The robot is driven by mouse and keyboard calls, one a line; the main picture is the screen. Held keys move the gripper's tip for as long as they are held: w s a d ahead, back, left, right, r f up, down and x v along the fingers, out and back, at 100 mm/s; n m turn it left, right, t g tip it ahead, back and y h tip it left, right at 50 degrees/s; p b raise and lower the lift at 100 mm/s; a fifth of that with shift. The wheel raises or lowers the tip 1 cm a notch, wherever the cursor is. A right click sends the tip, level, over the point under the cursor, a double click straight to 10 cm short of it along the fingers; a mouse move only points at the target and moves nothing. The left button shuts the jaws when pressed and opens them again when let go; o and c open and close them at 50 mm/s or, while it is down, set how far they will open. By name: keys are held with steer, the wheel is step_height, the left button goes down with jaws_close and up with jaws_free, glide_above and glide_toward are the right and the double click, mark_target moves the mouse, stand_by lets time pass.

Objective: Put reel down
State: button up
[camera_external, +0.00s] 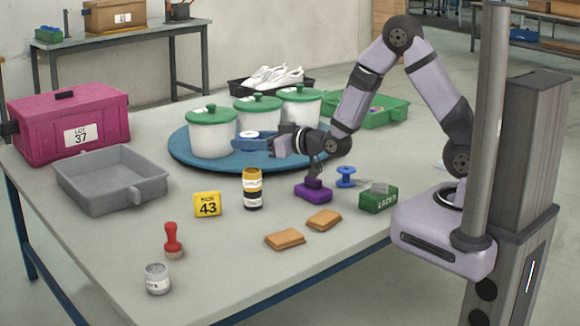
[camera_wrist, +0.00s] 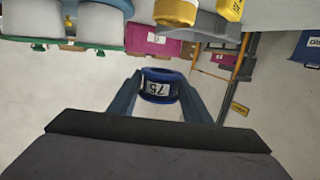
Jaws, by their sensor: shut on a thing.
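My gripper (camera_external: 258,146) points left over the front part of the round blue board (camera_external: 183,153), close to the white pots. It is shut on a dark blue reel (camera_wrist: 160,86) with a white label reading 75. In the wrist view the reel sits between my two blue fingers, near their tips. In the external view the held reel (camera_external: 250,135) is small and partly hidden by my fingers. It appears raised above the board, but the exact gap cannot be told.
White pots with green lids (camera_external: 211,135) stand on the board. A grey tray (camera_external: 110,187) and a magenta case (camera_external: 70,120) are at left. A bottle (camera_external: 252,189), yellow 43 sign (camera_external: 207,205) and purple block (camera_external: 313,191) stand in front.

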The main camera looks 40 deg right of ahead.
steer(key=s+a+n+y+b, duration=0.1)
steer(key=s+a, duration=0.4)
steer(key=a, duration=0.6)
steer(key=n+g+y+b, duration=0.2)
steer(key=y, duration=0.1)
glide_above(220, 282)
step_height(220, 282, down, 5)
steer(key=shift+s+f+b, duration=0.1)
steer(key=shift+f+b, duration=1)
steer(key=shift+f, duration=4.6)
steer(key=shift+f, duration=0.15)
steer(key=o, duration=1.1)
steer(key=shift+c, duration=0.2)
